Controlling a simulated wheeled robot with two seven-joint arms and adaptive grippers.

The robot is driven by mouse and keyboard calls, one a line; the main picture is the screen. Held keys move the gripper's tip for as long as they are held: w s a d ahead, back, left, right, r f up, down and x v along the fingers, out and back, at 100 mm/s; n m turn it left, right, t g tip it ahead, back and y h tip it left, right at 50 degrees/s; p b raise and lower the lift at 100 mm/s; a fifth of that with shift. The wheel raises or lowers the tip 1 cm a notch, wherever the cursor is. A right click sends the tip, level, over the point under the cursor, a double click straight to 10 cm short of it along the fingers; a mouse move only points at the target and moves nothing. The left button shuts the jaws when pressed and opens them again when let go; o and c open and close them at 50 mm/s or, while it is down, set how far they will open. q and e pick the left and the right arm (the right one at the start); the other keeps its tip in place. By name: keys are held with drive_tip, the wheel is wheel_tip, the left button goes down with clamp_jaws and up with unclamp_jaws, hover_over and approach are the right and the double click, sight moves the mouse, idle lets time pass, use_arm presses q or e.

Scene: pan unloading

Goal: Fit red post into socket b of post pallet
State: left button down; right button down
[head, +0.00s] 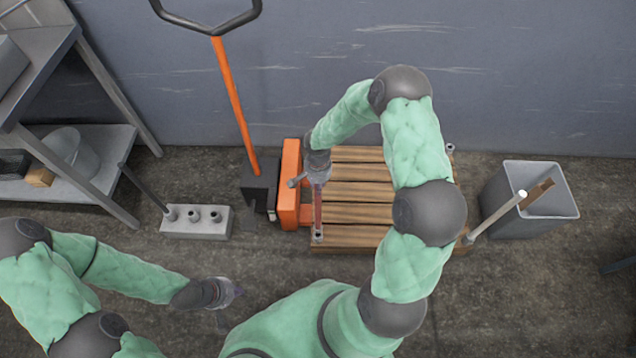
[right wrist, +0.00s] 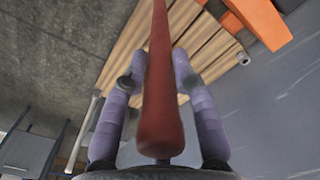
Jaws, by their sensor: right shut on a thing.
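The red post (head: 318,208) is upright or nearly so in my right gripper (head: 318,172), over the near left corner of the wooden pallet (head: 350,214). Its lower end lines up with a grey socket (head: 318,237) there; I cannot tell whether it is in it or just above. In the right wrist view the red post (right wrist: 160,95) runs between the two fingers of my right gripper (right wrist: 160,75), which are shut on it. No socket letters are readable. My left gripper (head: 230,293) looks open and empty, low over the floor left of the pallet.
A pale post (head: 495,215) stands at the pallet's near right corner. Another socket (head: 450,148) is at the far right. A grey rack (head: 205,232) holds a dark post (head: 145,190). An orange pallet jack (head: 290,190) adjoins the pallet; a grey bin (head: 540,222) stands right.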

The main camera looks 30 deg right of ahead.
sight(318, 197)
drive_tip(key=shift+f+b, duration=0.8)
drive_tip(key=shift+f, duration=0.35)
drive_tip(key=shift+f+b, duration=2.35)
idle(1.7)
drive_tip(key=shift+f, duration=0.9)
idle(0.7)
drive_tip(key=c, duration=0.9)
unclamp_jaws()
wheel_tip(318, 197, up, 12)
